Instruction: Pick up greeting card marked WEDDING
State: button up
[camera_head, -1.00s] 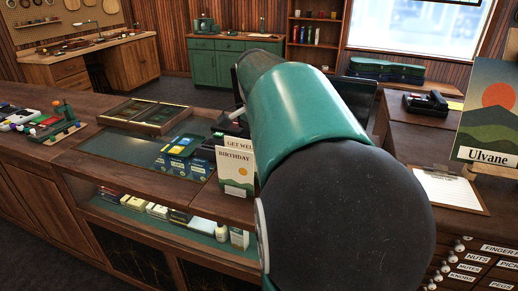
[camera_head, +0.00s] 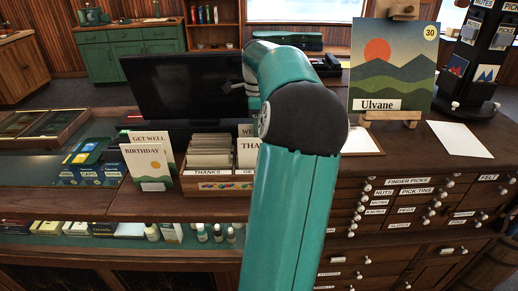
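A wooden card rack (camera_head: 215,185) stands on the counter, left of my arm. In its back right part a cream card (camera_head: 246,130) shows only the letters "WE"; the rest is hidden by my arm and by a card marked THANK (camera_head: 248,152) in front of it. I cannot read the full word. A small grey part of what looks like my gripper (camera_head: 233,87) shows beyond my arm, in front of the dark monitor, above and behind the rack. Its fingers are mostly hidden, and I cannot tell whether it is open.
BIRTHDAY (camera_head: 148,162) and GET WELL (camera_head: 150,137) cards stand left of the rack. A dark monitor (camera_head: 175,85) is behind it. An Ulvane picture (camera_head: 393,70) on an easel and a white sheet (camera_head: 460,138) are to the right. Small blue packets (camera_head: 90,165) lie left.

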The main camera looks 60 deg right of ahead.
jog(key=shift+a+f, duration=0.1)
jog(key=shift+f, duration=1.3)
grip_shut()
jog(key=shift+r, duration=0.1)
